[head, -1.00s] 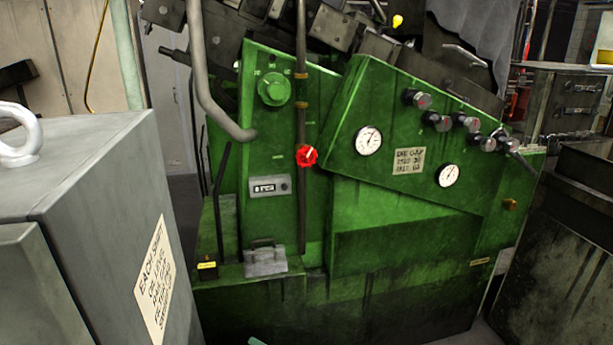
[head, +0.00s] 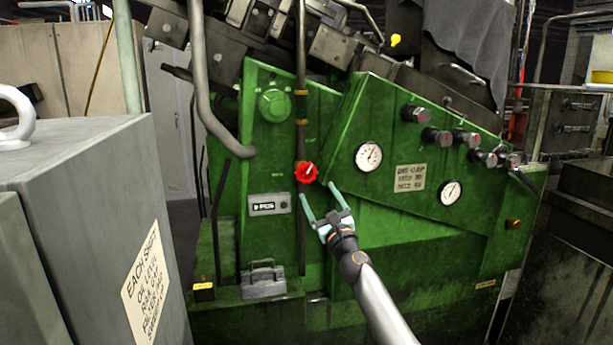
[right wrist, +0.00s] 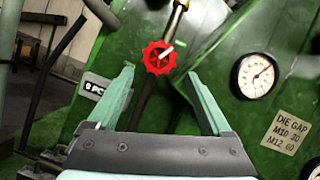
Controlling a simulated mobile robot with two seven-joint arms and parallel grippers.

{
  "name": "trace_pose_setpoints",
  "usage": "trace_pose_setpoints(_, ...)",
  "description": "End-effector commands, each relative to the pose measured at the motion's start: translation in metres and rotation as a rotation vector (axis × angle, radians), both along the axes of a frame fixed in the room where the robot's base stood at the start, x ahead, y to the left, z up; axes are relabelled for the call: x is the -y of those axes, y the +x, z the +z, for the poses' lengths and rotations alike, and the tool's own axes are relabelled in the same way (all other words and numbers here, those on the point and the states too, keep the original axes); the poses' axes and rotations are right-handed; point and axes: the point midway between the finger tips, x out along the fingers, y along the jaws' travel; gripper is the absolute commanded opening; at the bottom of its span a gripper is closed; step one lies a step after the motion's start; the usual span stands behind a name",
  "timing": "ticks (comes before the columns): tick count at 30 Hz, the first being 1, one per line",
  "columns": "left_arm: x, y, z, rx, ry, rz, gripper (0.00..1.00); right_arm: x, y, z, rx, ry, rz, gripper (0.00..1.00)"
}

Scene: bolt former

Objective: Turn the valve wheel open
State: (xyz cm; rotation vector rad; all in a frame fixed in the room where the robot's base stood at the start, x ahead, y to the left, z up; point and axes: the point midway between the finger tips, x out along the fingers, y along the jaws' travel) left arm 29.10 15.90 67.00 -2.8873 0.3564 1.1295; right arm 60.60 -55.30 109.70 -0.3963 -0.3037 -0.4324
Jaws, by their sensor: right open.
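The valve wheel (head: 306,172) is small and red with a pale pointer mark. It sits on a thin vertical pipe on the front of the green machine. In the right wrist view the wheel (right wrist: 159,57) appears beyond and between the fingertips. My right gripper (head: 322,191) has two pale green fingers spread apart, with nothing between them. It is just below and to the right of the wheel in the head view, apart from it. In the right wrist view the open fingers (right wrist: 158,72) point toward the wheel. My left gripper is not in view.
The green machine (head: 400,235) carries two gauges (head: 368,156) and several knobs (head: 437,136) to the right. A thick grey pipe (head: 205,100) bends down left of the wheel. A grey cabinet (head: 90,200) fills the left foreground. A small grey box (head: 263,281) sits low on the machine's ledge.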

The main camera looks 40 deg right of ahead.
Motion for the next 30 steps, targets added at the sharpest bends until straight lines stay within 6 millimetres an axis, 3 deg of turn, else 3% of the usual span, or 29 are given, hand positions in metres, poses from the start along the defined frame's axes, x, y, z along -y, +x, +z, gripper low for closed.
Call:
trace_pose_setpoints(18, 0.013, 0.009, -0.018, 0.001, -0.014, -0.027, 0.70, 0.025, 0.066, 0.026, 0.001, 0.000, 0.000, 0.84)
trace_pose_setpoints(30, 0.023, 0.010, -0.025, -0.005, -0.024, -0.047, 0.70, 0.033, 0.085, 0.034, -0.002, -0.002, 0.001, 0.84)
